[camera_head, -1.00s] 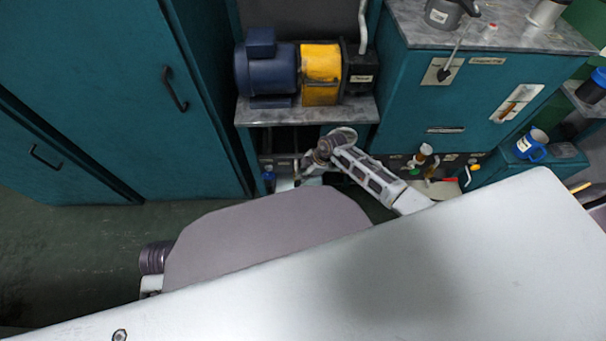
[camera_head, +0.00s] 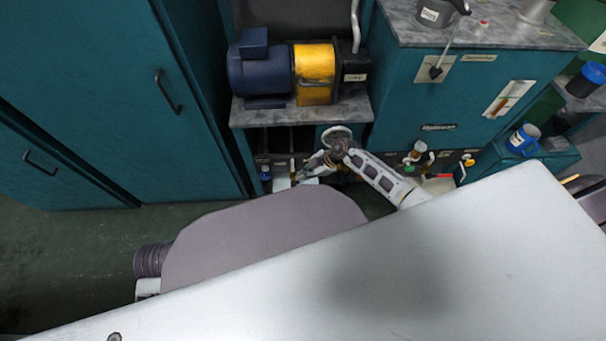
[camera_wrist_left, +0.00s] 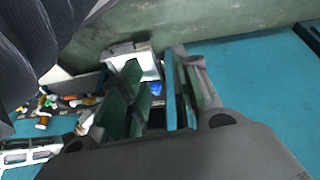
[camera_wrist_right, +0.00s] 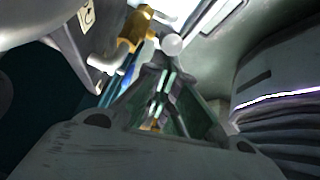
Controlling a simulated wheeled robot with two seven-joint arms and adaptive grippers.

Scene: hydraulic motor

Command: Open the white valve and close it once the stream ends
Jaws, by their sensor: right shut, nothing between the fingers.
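My right gripper (camera_head: 303,171) reaches left into the low opening under the motor shelf in the head view. In the right wrist view its two fingers (camera_wrist_right: 160,82) converge, shut and empty. A white round knob (camera_wrist_right: 172,45) lies just beyond the fingertips there, beside a brass-coloured fitting (camera_wrist_right: 136,28). I cannot tell whether the knob is the white valve or whether the fingers touch it. A small brass-coloured fitting (camera_head: 292,170) shows near the gripper in the head view. My left gripper (camera_wrist_left: 160,80) shows in the left wrist view with its fingers apart; the head view does not show it.
A blue and yellow motor (camera_head: 285,72) stands on the shelf above my right gripper. Several small valves (camera_head: 415,157) sit low on the teal cabinet to the right. A white tray-like thing (camera_head: 281,183) lies low beside the gripper. Teal doors (camera_head: 100,110) stand at left.

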